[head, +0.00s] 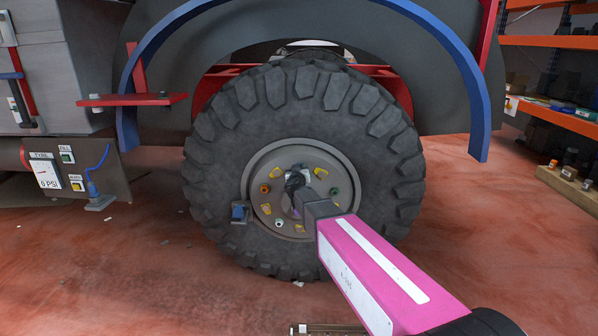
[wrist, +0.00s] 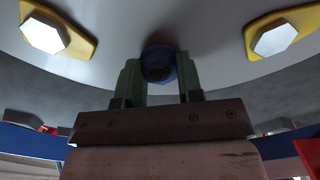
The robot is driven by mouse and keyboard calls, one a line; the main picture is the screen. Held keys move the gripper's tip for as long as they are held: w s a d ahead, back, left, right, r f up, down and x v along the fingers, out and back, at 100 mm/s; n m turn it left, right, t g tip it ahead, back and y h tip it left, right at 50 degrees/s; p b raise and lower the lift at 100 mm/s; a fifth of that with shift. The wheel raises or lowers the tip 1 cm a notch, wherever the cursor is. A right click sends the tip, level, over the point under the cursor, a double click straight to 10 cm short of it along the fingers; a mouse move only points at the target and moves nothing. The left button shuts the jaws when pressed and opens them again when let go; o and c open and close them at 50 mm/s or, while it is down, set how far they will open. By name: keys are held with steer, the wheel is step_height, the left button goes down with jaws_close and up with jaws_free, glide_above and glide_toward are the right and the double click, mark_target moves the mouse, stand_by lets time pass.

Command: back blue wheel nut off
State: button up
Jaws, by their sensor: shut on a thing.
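The big black truck wheel (head: 215,140) stands upright under the blue arch, with a grey hub (head: 262,165) at its middle. My gripper (wrist: 158,76) is at the hub, with its two green fingers on either side of the dark blue wheel nut (wrist: 158,58). The gripper is shut on this nut, which sits against the pale rim surface in the wrist view. I cannot tell whether it is still threaded on. In the head view my pink arm and the dark gripper cover part of the hub, and the blue nut is hidden there.
Hex nuts with yellow pointers (wrist: 45,35) and (wrist: 275,35) flank the blue nut. A blue fitting (head: 239,212) sits on the lower left of the wheel. A red step (head: 132,99) juts out at upper left. Orange shelving (head: 555,42) stands at right. Red floor is open at left.

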steer(key=shift+w+n, duration=0.15)
steer(key=shift+n, duration=2.05)
steer(key=o, duration=0.9)
steer(key=shift+o, duration=0.2)
steer(key=s, duration=1.1)
steer(key=shift+a, duration=0.2)
